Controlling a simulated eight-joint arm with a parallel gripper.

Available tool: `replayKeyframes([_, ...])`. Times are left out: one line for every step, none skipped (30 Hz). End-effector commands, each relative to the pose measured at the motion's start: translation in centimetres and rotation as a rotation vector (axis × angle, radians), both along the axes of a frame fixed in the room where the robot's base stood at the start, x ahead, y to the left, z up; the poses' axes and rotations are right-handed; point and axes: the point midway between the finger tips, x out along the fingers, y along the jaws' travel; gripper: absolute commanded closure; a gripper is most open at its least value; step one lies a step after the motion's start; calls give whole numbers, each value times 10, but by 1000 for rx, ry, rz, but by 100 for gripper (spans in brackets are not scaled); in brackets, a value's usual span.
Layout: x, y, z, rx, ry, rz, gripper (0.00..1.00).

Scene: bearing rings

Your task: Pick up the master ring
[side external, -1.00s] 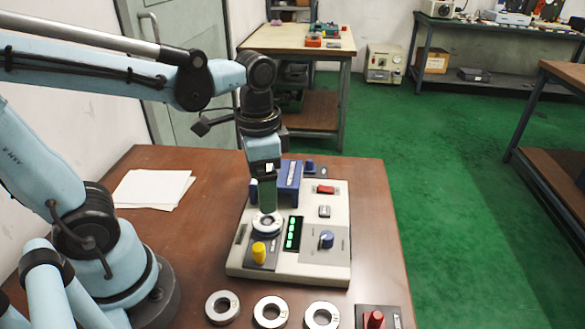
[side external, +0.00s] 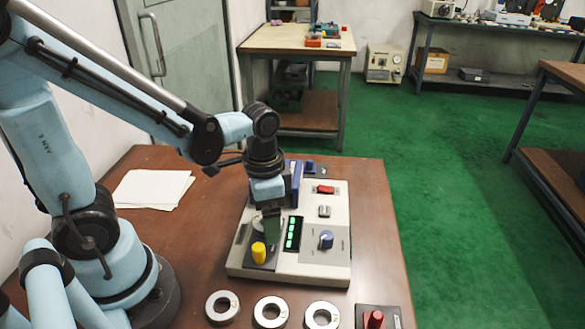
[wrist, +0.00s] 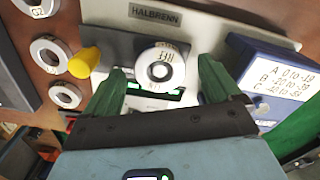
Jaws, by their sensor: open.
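The master ring (wrist: 150,57), a pale ring marked REF, sits on the grey gauge's post in the wrist view. In the side view it is mostly hidden behind my green fingers. My gripper (wrist: 162,67) is open, one green finger on each side of the ring in the wrist view, with gaps showing between. In the side view my gripper (side external: 270,226) points down at the ring's place on the gauge (side external: 312,262). I cannot tell whether the fingertips are level with the ring.
A yellow knob (side external: 258,252) stands close in front of the ring's place. A blue block (side external: 292,178) stands close behind my gripper. Three loose rings (side external: 270,311) lie along the table's front, beside a red-knobbed dark block (side external: 375,319). Paper sheets (side external: 154,188) lie at the left.

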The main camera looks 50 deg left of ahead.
Motion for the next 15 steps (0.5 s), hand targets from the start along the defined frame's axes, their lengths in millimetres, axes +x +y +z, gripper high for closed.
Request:
replayKeyframes([0, 0, -2, 0, 0, 0, 9])
replayKeyframes([0, 0, -2, 0, 0, 0, 9])
replayKeyframes([0, 0, -2, 0, 0, 0, 9])
replayKeyframes([0, 0, -3, 0, 0, 0, 9])
replayKeyframes([0, 0, -3, 0, 0, 0, 9])
replayKeyframes([0, 0, -3, 0, 0, 0, 9])
replayKeyframes([0, 0, -2, 0, 0, 0, 9])
replayKeyframes([0, 0, -2, 0, 0, 0, 9])
replayKeyframes([0, 0, -2, 0, 0, 0, 11])
replayKeyframes([0, 0, -2, 0, 0, 0, 16])
replayKeyframes([0, 0, -2, 0, 0, 0, 20])
replayKeyframes([0, 0, -2, 0, 0, 0, 26])
replayKeyframes([0, 0, -2, 0, 0, 0, 31])
replayKeyframes([0, 0, -2, 0, 0, 0, 35])
replayKeyframes([0, 0, -2, 0, 0, 0, 42])
